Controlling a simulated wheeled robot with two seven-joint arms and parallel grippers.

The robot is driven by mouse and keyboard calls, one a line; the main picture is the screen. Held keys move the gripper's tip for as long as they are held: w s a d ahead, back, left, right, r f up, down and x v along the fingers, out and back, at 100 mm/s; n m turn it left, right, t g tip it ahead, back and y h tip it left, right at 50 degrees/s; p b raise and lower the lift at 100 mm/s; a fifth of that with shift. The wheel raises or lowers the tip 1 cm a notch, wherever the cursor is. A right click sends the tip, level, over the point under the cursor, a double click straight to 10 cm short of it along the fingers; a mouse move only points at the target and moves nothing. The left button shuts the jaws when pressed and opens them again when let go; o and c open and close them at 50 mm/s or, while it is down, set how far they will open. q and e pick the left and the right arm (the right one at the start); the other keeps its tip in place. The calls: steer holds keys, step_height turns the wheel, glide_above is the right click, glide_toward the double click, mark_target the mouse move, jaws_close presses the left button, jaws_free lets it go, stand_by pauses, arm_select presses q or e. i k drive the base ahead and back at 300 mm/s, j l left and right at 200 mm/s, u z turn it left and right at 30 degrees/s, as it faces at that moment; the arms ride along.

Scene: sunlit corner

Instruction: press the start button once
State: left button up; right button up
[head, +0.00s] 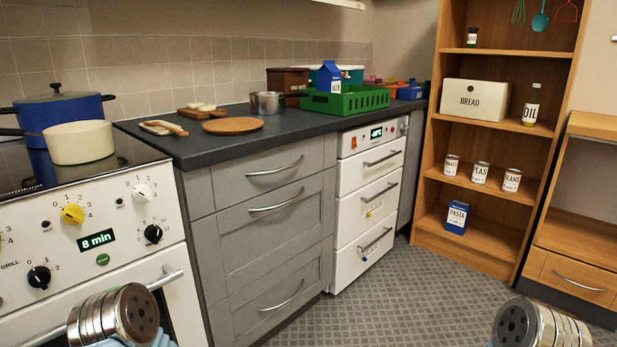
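The likely start button is a small round green button (102,259) on the white front panel of the stove (40,255), at the left. Its marking is too small to read. It sits just below the green-lit display (97,240), which reads "8 min". Nothing touches the button or covers it. Metal parts of my two arms show at the bottom left and bottom right edges. The left one is below the button and apart from it. Neither gripper's fingers are in the picture.
Yellow, white and black knobs (73,214) surround the display. The oven door handle (165,279) juts out below the button. A blue pot (62,112) and a cream pan (79,143) stand on the hob. The patterned floor (385,300) is clear.

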mark_target(103, 260)
steer(key=u, duration=1.65)
